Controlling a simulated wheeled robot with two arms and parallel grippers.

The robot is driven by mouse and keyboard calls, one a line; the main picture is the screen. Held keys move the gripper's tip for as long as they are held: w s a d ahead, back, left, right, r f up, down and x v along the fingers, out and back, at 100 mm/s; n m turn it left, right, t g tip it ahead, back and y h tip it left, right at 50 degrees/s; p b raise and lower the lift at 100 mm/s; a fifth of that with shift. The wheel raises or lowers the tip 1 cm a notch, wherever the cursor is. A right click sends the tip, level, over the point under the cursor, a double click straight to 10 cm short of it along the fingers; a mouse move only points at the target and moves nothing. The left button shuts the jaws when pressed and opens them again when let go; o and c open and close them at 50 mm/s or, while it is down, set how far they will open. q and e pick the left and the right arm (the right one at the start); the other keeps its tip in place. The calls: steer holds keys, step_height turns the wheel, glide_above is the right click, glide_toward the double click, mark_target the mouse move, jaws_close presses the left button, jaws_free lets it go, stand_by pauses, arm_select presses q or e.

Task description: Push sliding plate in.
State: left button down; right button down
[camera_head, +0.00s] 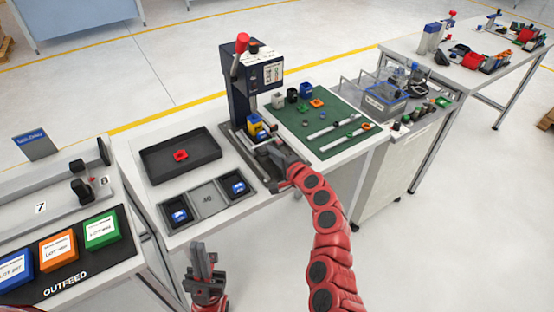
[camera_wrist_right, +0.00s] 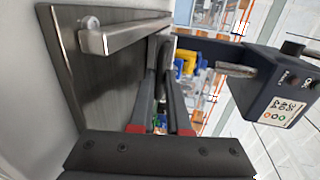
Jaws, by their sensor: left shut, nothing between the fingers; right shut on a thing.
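The press (camera_head: 256,90) stands at the back of the middle table, with a red-knobbed lever. At its foot is a metal base with rails, also in the right wrist view (camera_wrist_right: 90,70). A yellow and blue part (camera_head: 257,128) sits low in the press; it also shows in the right wrist view (camera_wrist_right: 186,64). My right gripper (camera_head: 268,151) is in front of that part, low over the rails. Its fingers (camera_wrist_right: 164,85) are shut on a dark piece at the sliding plate's front; the fingers hide most of it. My left gripper (camera_head: 204,270) is shut and empty, in front of the table.
A black tray (camera_head: 150,165) with a red part lies left of the press. A grey tray (camera_head: 207,199) with two blue parts is in front. A green mat (camera_head: 310,120) with small parts is at the right. The outfeed table (camera_head: 120,235) stands at the left.

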steer(key=shift+r, duration=0.15)
steer(key=c, duration=1.2)
jaws_free()
steer(key=shift+w, duration=0.15)
steer(key=shift+o, duration=0.2)
steer(key=shift+w+a+f, duration=0.1)
steer(key=shift+f, duration=0.1)
steer(key=shift+s+d+r, duration=0.15)
steer(key=shift+s+d, duration=0.05)
steer(key=shift+s, duration=0.2)
steer(key=b+v, duration=0.2)
steer(key=v, duration=1.4)
steer(key=shift+s+d, duration=0.2)
steer(key=shift+d, duration=0.05)
